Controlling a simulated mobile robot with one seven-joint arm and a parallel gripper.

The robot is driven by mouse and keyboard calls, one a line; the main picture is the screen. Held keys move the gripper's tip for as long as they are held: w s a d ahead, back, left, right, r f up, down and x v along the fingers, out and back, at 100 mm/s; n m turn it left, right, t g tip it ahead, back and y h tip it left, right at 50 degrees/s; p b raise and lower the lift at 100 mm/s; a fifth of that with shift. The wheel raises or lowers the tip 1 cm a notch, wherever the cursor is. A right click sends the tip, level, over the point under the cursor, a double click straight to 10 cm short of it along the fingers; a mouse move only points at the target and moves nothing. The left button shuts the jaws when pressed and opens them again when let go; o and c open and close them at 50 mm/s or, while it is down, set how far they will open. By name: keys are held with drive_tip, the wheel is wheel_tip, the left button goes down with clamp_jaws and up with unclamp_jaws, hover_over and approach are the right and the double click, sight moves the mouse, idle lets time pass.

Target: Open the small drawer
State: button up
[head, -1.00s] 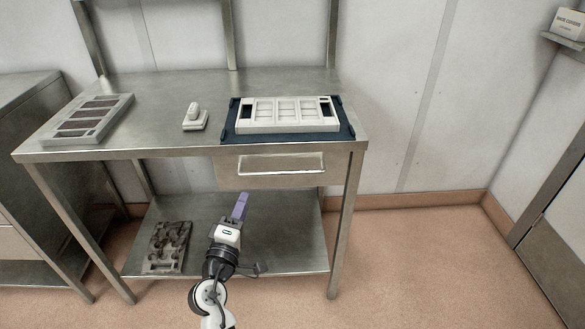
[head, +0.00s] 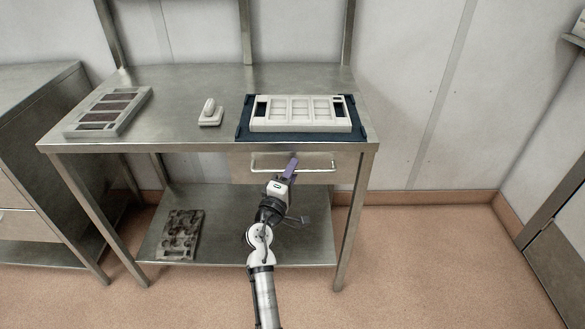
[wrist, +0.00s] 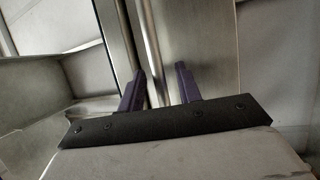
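The small drawer (head: 344,162) sits under the right part of the steel table's top, and its front looks closed. It has a long bar handle (head: 318,169). My gripper (head: 291,164) is at the middle of the handle, with its purple fingers pointing at the drawer front. In the wrist view the two fingers (wrist: 160,82) stand apart, and the handle bar (wrist: 149,45) runs between them, nearer the left finger. The gripper is open and does not look closed on the bar.
On the steel table (head: 180,78) lie a grey frame-like tray (head: 140,104), a small white object (head: 209,114) and a white mould (head: 300,128) on a dark mat (head: 243,130). A dark metal part (head: 181,236) lies on the lower shelf. The floor at the right is clear.

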drive_tip(key=shift+w+d, duration=0.15)
drive_tip(key=shift+w, duration=0.15)
clamp_jaws()
drive_tip(key=shift+s, duration=0.15)
